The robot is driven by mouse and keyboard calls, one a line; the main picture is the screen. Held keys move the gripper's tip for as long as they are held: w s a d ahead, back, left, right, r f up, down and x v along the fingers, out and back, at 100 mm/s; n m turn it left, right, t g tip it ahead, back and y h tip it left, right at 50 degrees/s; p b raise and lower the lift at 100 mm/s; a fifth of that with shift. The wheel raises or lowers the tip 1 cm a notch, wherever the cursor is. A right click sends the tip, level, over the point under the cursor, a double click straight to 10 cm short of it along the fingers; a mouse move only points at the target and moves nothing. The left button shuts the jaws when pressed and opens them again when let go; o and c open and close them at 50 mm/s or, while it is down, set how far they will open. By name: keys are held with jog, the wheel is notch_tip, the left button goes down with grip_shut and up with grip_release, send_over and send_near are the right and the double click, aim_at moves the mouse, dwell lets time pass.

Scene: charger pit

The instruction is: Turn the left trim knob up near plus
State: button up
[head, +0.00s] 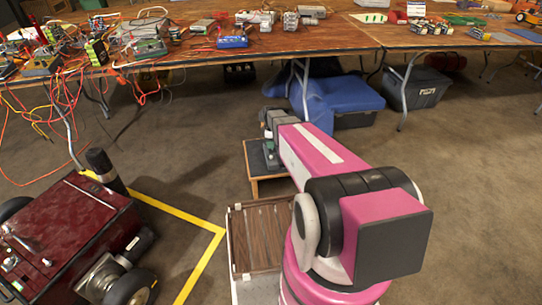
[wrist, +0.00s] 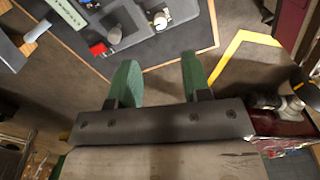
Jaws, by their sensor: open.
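My gripper (wrist: 159,62) shows in the wrist view with two green fingers apart and nothing between them. Beyond the fingertips, a dark grey panel (wrist: 185,42) lies on a wood-edged stand. On it are a round grey knob (wrist: 115,36), a whitish knob-like part (wrist: 160,19) and a red part (wrist: 97,49). I cannot tell which of these is the left trim knob, and no plus mark is readable. The fingers appear apart from the panel parts. In the head view the stand (head: 254,188) is partly hidden behind my pink arm.
A dark red wheeled machine (head: 62,232) stands at the left beside yellow floor tape (head: 205,262). A long wooden table (head: 335,38) with wires and devices runs across the back. A blue-covered bin (head: 350,95) sits under it. Bare floor lies left of the stand and at the right.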

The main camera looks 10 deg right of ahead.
aim_at(271, 156)
notch_tip(271, 156, down, 10)
jog(key=shift+r, duration=0.25)
grip_shut()
